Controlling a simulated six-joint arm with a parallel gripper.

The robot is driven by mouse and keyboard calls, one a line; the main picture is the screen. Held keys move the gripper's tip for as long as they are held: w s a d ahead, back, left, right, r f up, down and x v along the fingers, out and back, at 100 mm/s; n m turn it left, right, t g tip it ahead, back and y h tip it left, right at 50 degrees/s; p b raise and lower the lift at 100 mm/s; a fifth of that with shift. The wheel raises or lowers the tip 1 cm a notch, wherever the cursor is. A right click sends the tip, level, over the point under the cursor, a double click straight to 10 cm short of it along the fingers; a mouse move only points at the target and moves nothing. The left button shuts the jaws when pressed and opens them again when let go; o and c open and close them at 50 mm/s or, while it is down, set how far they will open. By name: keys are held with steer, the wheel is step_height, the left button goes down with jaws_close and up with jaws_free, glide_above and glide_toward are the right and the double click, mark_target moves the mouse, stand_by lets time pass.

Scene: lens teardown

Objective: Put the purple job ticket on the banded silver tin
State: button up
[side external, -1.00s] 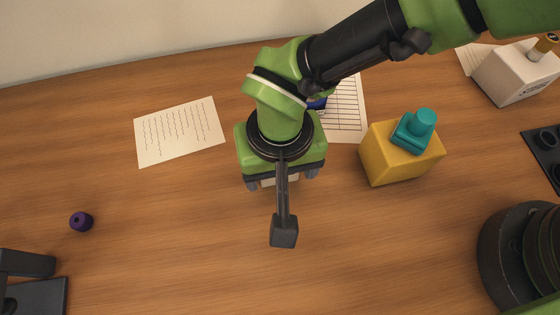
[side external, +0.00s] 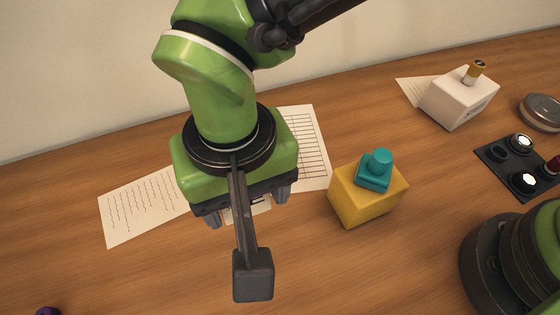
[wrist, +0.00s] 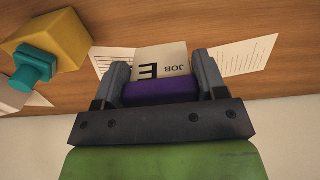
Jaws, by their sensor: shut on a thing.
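The job ticket (wrist: 161,68) is a cream card with dark "JOB" lettering and a purple block (wrist: 160,91) at its end. In the wrist view it lies between the two fingers of my gripper (wrist: 160,72), which is shut on it. In the side view my gripper (side external: 248,212) points down over the desk, left of the yellow block, and only a pale bit of the ticket (side external: 260,207) shows under it. A round silver tin (side external: 541,110) lies at the far right, well away from my gripper; I cannot make out its band clearly.
A yellow block (side external: 367,193) with a teal stamp-like piece (side external: 376,168) stands right of my gripper. Beyond are a white box (side external: 458,98) with a gold-topped post and a black tray (side external: 516,168) of small parts. Printed sheets (side external: 145,205) lie behind.

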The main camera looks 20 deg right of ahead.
step_height(320, 180, up, 9)
steer(key=shift+r, duration=0.15)
steer(key=w+d+m, duration=0.7)
steer(key=w+d, duration=1)
steer(key=d, duration=0.4)
steer(key=w+d+m, duration=0.2)
steer(key=d+m, duration=0.2)
steer(key=d, duration=1.6)
steer(key=m, duration=0.7)
glide_above(542, 110)
step_height(542, 110, down, 15)
steer(key=shift+r, duration=0.1)
